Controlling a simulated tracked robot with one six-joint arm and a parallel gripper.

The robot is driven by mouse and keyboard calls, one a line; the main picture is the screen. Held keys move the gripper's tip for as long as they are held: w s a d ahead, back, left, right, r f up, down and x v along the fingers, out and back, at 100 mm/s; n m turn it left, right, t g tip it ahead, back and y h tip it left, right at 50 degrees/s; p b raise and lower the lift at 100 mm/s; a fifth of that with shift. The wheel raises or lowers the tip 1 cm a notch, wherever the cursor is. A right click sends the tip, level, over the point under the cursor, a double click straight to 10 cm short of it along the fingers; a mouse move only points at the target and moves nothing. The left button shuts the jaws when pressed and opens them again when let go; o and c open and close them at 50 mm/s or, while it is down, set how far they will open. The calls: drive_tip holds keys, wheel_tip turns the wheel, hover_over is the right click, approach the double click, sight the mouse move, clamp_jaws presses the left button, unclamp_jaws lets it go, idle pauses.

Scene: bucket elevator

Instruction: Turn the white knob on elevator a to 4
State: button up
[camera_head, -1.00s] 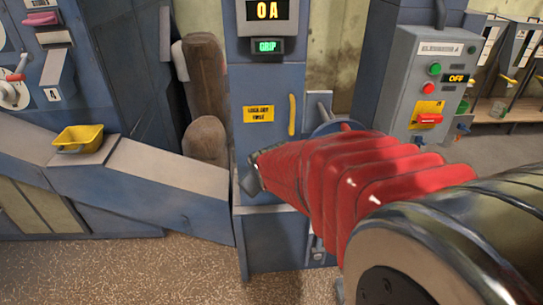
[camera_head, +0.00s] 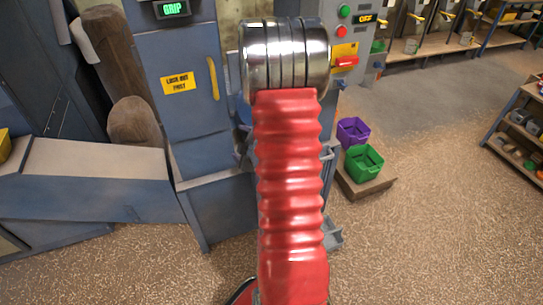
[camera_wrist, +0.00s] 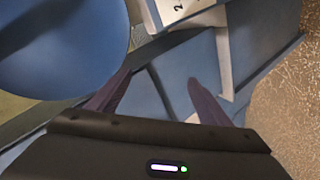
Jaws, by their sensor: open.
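I cannot make out the white knob in either current view. In the wrist view, a white plate (camera_wrist: 176,10) with a printed 2 is cut off by the top edge. My gripper (camera_wrist: 155,92) is open with its two dark fingers spread and nothing between them. The plate lies above and beyond the fingertips, apart from them. A large rounded blue part (camera_wrist: 60,45) fills the upper left there. In the head view, my red-sleeved arm hides the gripper. The blue elevator cabinet (camera_head: 180,50) stands left of the arm, with a yellow handle and a yellow sign.
A grey control box (camera_head: 340,45) with green and red buttons and an OFF display is partly behind my arm. Purple (camera_head: 352,131) and green (camera_head: 364,163) bins stand on the right. A sloping grey chute (camera_head: 95,160) is on the left.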

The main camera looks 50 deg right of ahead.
drive_tip(key=s+d+f+t+h, duration=0.2)
drive_tip(key=s+f, duration=0.5)
drive_tip(key=s, duration=0.1)
drive_tip(key=s+d+f+t+h, duration=0.1)
drive_tip(key=s+d+f+t, duration=0.1)
drive_tip(key=s+f, duration=0.4)
drive_tip(key=shift+s+d+f+h, duration=0.4)
drive_tip(key=shift+s+d, duration=0.15)
drive_tip(key=shift+s, duration=0.7)
drive_tip(key=shift+w+d, duration=0.1)
drive_tip(key=shift+w, duration=0.05)
drive_tip(key=x, duration=1.3)
drive_tip(key=shift+w+d+r, duration=0.1)
drive_tip(key=shift+w, duration=0.15)
drive_tip(key=shift+c, duration=0.2)
drive_tip(key=c, duration=1)
